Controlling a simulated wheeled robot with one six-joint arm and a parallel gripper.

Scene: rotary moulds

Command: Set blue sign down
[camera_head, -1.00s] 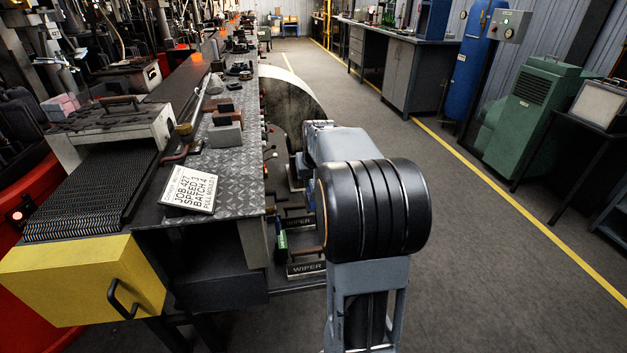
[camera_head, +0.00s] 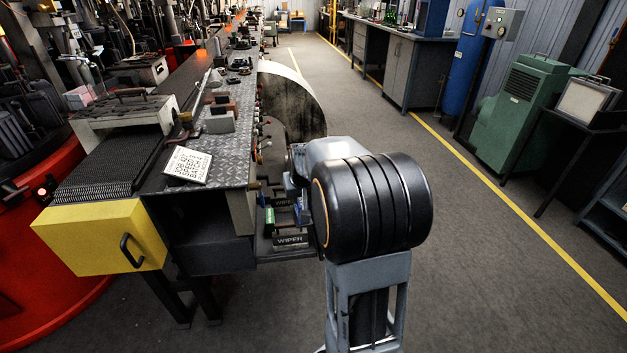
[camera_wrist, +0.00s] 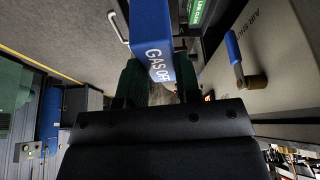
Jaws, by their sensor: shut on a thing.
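The sign's far end runs out of the top of the wrist view. In the head view my arm's large black joint hides most of the gripper. A small patch of blue shows left of the arm, and I cannot tell whether it is the sign.
A long machine bench with a yellow drawer (camera_head: 100,236) stands left of my arm. A "WIPER" holder (camera_head: 291,240) sits on a low shelf at its side. A blue-handled lever (camera_wrist: 238,60) is right of the sign. Open floor (camera_head: 480,290) lies to the right.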

